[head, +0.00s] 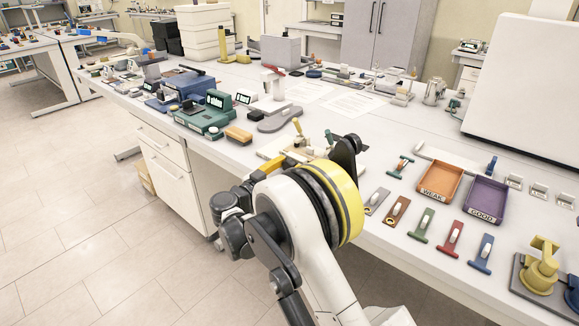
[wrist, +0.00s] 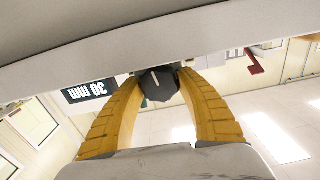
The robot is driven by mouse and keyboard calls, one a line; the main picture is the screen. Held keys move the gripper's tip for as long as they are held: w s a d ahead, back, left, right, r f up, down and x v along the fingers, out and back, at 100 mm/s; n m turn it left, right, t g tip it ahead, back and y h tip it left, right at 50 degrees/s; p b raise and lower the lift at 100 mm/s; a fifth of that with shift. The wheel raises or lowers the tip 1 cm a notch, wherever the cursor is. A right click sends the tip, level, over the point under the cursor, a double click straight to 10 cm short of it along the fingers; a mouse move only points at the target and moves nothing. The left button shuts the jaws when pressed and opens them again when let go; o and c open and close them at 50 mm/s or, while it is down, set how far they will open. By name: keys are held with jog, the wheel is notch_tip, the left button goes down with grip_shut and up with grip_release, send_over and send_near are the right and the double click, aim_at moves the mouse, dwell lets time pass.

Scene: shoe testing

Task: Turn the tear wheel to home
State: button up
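In the wrist view a dark faceted knob with a white pointer line, which I take for the tear wheel (wrist: 158,84), sits between my two yellow fingers. My gripper (wrist: 160,76) has a fingertip against each side of the knob, closed on it. The pointer line lies slightly tilted in the picture. A pale grey surface fills the top of the wrist view just beyond the knob. In the head view my gripper (head: 284,163) is mostly hidden behind my own arm, with some yellow showing at a beige board (head: 271,150). The wheel is hidden there.
A black sign reading 30 mm (wrist: 89,90) appears upside down beside the left finger. In the head view, an orange tray (head: 440,181) and a purple tray (head: 486,198) lie to the right, with several coloured handled plates before them. Teal devices (head: 203,117) stand left.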

jog(key=shift+c, duration=0.7)
jog(key=shift+n, duration=0.3)
jog(key=shift+n, duration=2.7)
jog(key=o, duration=1.2)
jog(key=shift+w, duration=0.1)
